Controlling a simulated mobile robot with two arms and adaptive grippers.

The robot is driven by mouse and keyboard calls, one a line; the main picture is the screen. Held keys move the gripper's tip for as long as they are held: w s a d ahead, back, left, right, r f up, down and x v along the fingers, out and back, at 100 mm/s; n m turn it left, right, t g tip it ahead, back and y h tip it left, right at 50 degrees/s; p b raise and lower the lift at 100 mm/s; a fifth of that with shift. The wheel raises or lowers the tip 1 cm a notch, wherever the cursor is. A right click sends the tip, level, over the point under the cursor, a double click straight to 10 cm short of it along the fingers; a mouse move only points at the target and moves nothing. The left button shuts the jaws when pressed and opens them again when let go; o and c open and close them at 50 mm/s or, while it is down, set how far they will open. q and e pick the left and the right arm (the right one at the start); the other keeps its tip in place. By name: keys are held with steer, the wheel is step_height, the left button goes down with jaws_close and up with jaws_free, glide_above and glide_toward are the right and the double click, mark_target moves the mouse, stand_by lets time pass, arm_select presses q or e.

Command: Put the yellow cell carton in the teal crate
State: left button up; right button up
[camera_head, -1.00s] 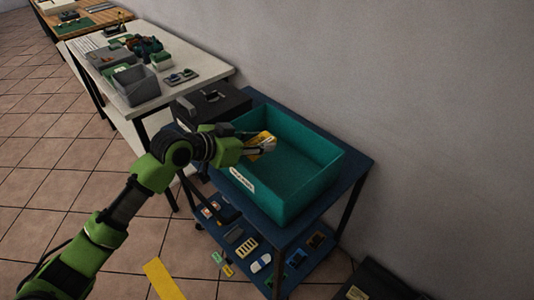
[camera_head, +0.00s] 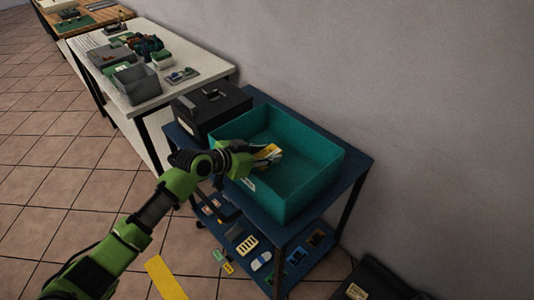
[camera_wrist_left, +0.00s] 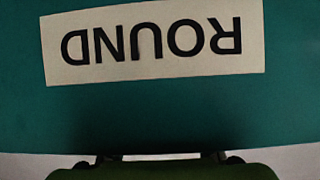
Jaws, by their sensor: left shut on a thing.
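The yellow cell carton (camera_head: 272,150) is in the fingers of my left gripper (camera_head: 270,157), which is shut on it. The carton is tilted and partly hidden by the fingers. It is over the inside of the teal crate (camera_head: 308,196), near its left end; I cannot tell whether it touches the crate. The crate looks otherwise empty and has a pale label (camera_head: 250,184) on its outer wall. In the left wrist view, a label reading ROUND (camera_wrist_left: 152,42) shows upside down on a teal surface, and the carton cannot be made out. My right gripper is not in view.
The crate stands on a blue cart (camera_head: 356,166), beside a black box (camera_head: 211,108). The lower shelf holds several small parts. A white table (camera_head: 199,58) with grey bins is behind, left. A grey wall runs along the right.

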arm_select(q)
steer(key=shift+f+b, duration=0.4)
steer(key=shift+f, duration=0.15)
steer(key=o, duration=1.1)
steer(key=shift+s, duration=0.1)
steer(key=shift+r, duration=0.15)
steer(key=shift+r+p, duration=0.5)
steer(key=shift+p, duration=0.15)
steer(key=b+v, duration=0.1)
steer(key=v, duration=0.9)
steer(key=shift+s+a, duration=0.1)
steer(key=shift+a, duration=0.2)
steer(key=shift+s+a+r, duration=0.35)
steer(key=shift+s+r, duration=0.05)
